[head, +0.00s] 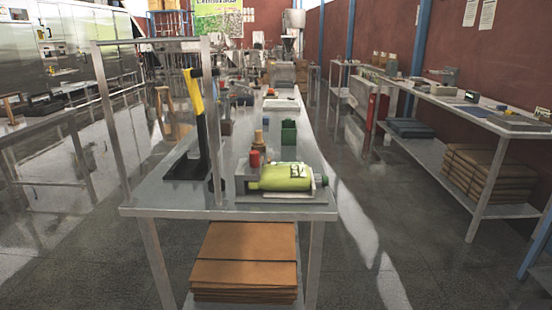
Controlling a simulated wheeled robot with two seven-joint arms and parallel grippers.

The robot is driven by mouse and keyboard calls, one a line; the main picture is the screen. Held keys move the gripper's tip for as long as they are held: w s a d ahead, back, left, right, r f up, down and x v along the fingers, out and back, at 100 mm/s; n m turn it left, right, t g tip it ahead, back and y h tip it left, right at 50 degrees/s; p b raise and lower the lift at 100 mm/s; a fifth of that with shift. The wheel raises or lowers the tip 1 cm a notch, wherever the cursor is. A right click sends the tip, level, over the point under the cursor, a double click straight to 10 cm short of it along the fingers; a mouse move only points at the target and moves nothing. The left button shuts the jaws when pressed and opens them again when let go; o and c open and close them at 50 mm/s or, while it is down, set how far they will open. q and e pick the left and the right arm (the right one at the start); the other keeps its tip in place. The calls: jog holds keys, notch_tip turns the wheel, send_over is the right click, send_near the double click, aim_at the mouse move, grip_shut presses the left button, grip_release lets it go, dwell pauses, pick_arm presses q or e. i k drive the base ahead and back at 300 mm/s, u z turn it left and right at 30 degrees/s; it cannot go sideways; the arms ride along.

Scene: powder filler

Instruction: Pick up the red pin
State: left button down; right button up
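A small red cylinder, which looks like the red pin (254,159), stands upright at the back left of a pale fixture (245,187) on the metal table (160,200). A yellow-green bottle (283,178) lies on its side in the fixture, just in front and to the right of the red pin. The base of the red pin is partly hidden by the bottle and fixture. Neither of my grippers shows in the head view.
A black stand with a yellow handle (196,93) and a metal frame post (212,130) rise left of the fixture. A wooden peg (259,138) and green box (288,133) stand behind it. Brown cardboard (243,255) is stacked below. Bare tabletop lies at front left.

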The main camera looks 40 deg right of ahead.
aim_at(254, 156)
jog(key=z, duration=0.65)
jog(key=i, duration=0.7)
jog(key=z, duration=0.15)
